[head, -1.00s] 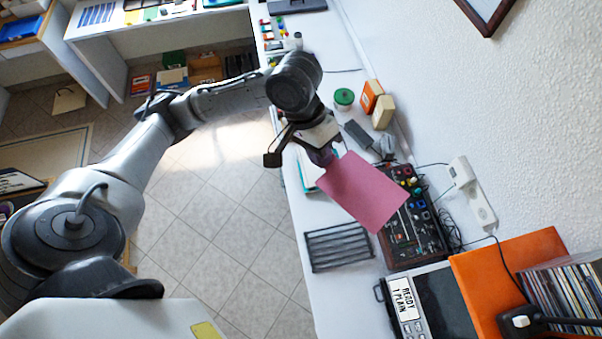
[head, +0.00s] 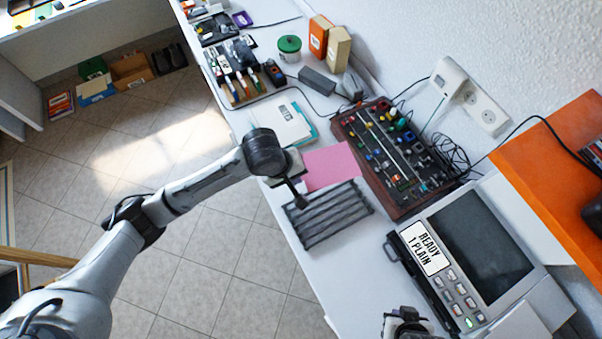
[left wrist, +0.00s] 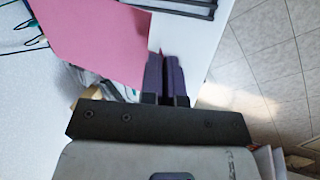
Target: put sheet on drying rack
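The pink sheet (head: 330,167) is beside the dark slatted drying rack (head: 340,222) on the white worktop, at the rack's far edge in the head view. My left gripper (head: 300,178) is at the sheet's left end, by the rack's corner. In the left wrist view its purple fingers (left wrist: 165,62) are close together at the edge of the pink sheet (left wrist: 92,38), gripping it. The rack (left wrist: 185,8) shows at the top of that view. Whether the sheet touches the rack cannot be told. My right gripper (head: 406,325) is at the bottom edge, its fingers unclear.
A mixer panel (head: 390,150) lies right of the sheet. A printer reading "READY 1 PLAIN" (head: 480,250) stands right of the rack. A white and teal book (head: 280,122) lies behind my left gripper. The tiled floor is open at left.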

